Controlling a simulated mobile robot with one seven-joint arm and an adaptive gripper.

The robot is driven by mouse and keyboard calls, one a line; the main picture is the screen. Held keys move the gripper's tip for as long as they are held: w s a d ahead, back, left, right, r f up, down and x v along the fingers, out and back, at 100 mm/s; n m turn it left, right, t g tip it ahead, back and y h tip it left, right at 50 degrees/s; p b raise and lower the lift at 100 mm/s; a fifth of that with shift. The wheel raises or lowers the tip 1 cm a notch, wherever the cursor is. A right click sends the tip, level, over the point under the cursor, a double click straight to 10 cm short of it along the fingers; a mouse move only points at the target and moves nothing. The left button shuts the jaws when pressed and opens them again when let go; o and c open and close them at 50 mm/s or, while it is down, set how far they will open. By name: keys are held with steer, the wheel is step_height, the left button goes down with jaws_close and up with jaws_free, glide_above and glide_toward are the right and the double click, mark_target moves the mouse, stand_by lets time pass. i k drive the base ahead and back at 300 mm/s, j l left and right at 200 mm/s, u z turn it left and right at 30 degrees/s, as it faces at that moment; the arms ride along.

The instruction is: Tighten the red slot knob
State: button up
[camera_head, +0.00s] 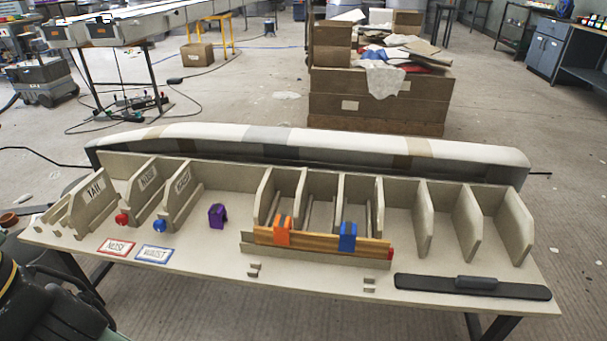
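The red knob (122,218) is a small round ball at the foot of a slotted upright block at the left of the bench. The block behind it seems lettered NOSE (146,182). A matching blue knob (159,226) sits at the foot of the block to its right. How tight the red knob is cannot be seen. No fingertips of my gripper show; only dark arm parts, apparently mine, show at the lower left, apart from the red knob.
A red-bordered label (117,246) and a blue-bordered label (154,254) lie in front of the knobs. A purple clip (217,215) stands to the right. A wooden bar (315,243) carries orange and blue clamps. A long black tool (472,287) lies at front right.

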mark_target(121, 220)
steer(key=j+u, duration=0.2)
steer(key=u, duration=0.2)
steer(key=i+j+u, duration=0.15)
steer(key=u, duration=0.2)
steer(key=i+j+u, duration=0.1)
steer(key=u, duration=0.3)
steer(key=i+j+u, duration=0.1)
steer(key=u, duration=0.25)
